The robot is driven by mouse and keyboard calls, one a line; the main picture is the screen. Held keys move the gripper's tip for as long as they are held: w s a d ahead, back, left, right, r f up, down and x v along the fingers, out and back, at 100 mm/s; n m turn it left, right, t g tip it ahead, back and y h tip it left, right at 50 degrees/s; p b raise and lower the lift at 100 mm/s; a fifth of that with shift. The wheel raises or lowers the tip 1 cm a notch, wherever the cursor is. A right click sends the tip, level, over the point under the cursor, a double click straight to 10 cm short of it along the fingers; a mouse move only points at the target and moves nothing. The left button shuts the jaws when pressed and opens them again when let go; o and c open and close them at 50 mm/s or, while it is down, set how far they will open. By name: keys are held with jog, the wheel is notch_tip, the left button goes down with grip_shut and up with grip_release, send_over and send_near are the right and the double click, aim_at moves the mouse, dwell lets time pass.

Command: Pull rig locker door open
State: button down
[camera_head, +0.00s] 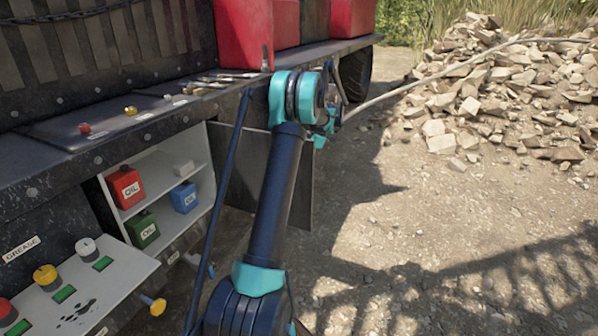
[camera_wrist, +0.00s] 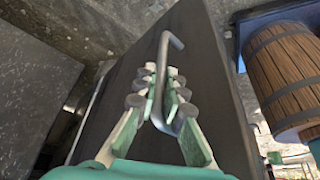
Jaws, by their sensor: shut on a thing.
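The rig locker (camera_head: 190,222) shows at the left in the head view, with its white shelves exposed. Its dark grey door (camera_head: 240,172) stands swung out at the right side of the opening, partly behind my arm. In the wrist view the dark door panel (camera_wrist: 205,75) fills the middle, with a bent metal rod handle (camera_wrist: 162,48) on it. My gripper (camera_wrist: 164,88) is shut on the handle, with fingers on both sides of it. In the head view my arm hides the gripper's fingertips and the handle.
Red (camera_head: 126,187), green (camera_head: 142,229) and blue (camera_head: 184,196) oil cans stand inside the locker. A control panel (camera_head: 125,262) juts out at lower left. A rock pile (camera_head: 510,85) lies at upper right. The ground right of my arm is clear. A wooden barrel (camera_wrist: 285,70) shows in the wrist view.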

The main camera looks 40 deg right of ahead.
jog(key=shift+w+d, duration=0.2)
jog(key=shift+d, duration=0.35)
jog(key=shift+w+d, duration=0.15)
jog(key=shift+d, duration=0.4)
jog(key=c, duration=1.8)
grip_release()
jog(key=shift+o, duration=1)
jog(key=shift+w, duration=0.1)
jog(key=shift+a, duration=0.1)
jog(key=v, duration=1.2)
jog(key=shift+w, duration=0.15)
